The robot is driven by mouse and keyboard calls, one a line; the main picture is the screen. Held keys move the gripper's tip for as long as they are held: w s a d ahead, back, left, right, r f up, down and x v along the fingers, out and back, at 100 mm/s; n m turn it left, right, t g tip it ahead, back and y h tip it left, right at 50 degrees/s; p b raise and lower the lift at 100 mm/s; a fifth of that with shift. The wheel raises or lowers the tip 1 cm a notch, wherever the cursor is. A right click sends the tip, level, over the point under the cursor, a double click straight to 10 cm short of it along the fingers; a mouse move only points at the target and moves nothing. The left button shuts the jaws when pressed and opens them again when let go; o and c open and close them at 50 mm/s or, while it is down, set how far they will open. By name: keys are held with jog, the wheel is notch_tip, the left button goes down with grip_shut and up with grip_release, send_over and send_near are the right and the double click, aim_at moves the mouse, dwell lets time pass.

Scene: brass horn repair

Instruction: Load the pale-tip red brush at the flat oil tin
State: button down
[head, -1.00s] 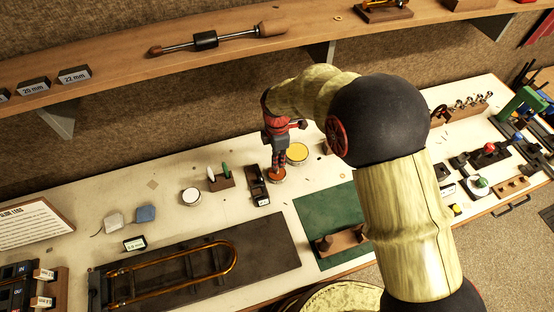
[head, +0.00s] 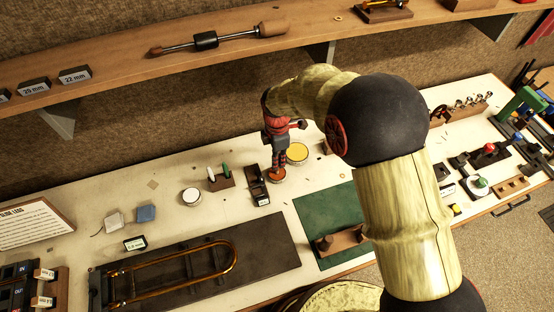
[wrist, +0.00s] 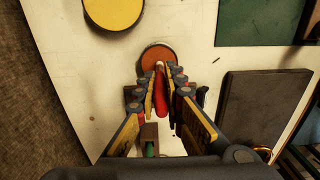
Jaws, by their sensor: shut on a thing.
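My gripper (wrist: 160,78) is shut on the red brush (wrist: 161,98), which has a pale tip and lies between the fingers in the wrist view. The pale tip shows over the near part of a flat round tin with a red-brown top (wrist: 157,52); I cannot tell whether it touches. In the head view my gripper (head: 278,164) points down at this red-brown tin (head: 277,176), and the brush is hard to make out there. A tin with a yellow top (head: 297,152) stands just behind and right; it also shows in the wrist view (wrist: 113,10).
A white-topped tin (head: 191,196) and a small block with green and white upright pieces (head: 222,182) stand to the left. A dark wooden block (head: 257,182) is close by my gripper. A green mat (head: 325,208) and a dark slide mat (head: 270,255) lie in front.

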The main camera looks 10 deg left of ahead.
jog(key=shift+r+p, duration=2.05)
jog(key=shift+r, duration=1.4)
jog(key=shift+s+f, duration=0.1)
